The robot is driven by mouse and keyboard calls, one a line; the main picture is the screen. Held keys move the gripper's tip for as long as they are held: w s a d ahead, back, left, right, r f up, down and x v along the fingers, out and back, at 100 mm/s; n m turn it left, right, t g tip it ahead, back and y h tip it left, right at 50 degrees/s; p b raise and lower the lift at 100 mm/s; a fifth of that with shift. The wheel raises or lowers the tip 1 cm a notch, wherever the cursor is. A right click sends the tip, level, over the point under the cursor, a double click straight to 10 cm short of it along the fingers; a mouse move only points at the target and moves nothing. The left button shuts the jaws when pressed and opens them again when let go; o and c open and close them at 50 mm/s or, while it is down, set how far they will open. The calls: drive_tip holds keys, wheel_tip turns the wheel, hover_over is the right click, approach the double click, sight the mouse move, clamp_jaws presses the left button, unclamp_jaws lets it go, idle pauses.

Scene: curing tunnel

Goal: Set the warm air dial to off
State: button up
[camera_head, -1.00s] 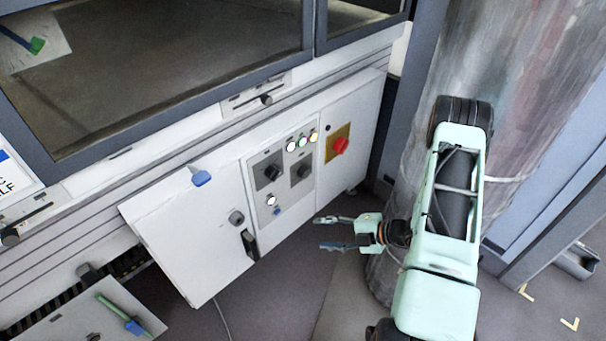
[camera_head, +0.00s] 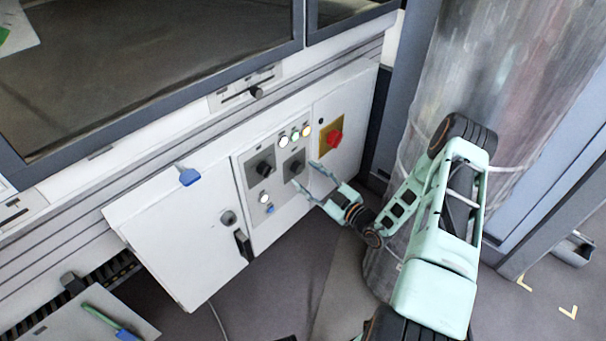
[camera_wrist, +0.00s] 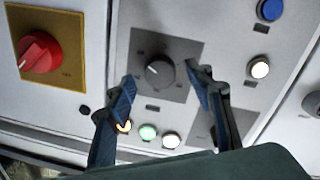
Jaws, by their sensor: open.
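Two dark dials on grey plates sit on the white control panel, a left dial (camera_head: 263,168) and a right dial (camera_head: 294,166). Their labels are too small to read, so I cannot tell which is the warm air dial. My gripper (camera_head: 303,173) is open and empty, just in front of the right dial. In the wrist view that same dial (camera_wrist: 160,73) shows between the fingertips of my gripper (camera_wrist: 160,72), apart from both. It bears a pale pointer mark. The other dial's plate (camera_wrist: 243,122) is partly hidden behind a finger.
A red rotary switch (camera_head: 334,138) on a yellow plate is close right of the dials. Lit white, green and orange lamps (camera_head: 295,135) sit above them, a blue button (camera_head: 270,209) below. A white door (camera_head: 170,235) with a black handle stands at the left.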

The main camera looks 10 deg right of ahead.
drive_tip(key=shift+x, duration=1.2)
drive_tip(key=c, duration=1.2)
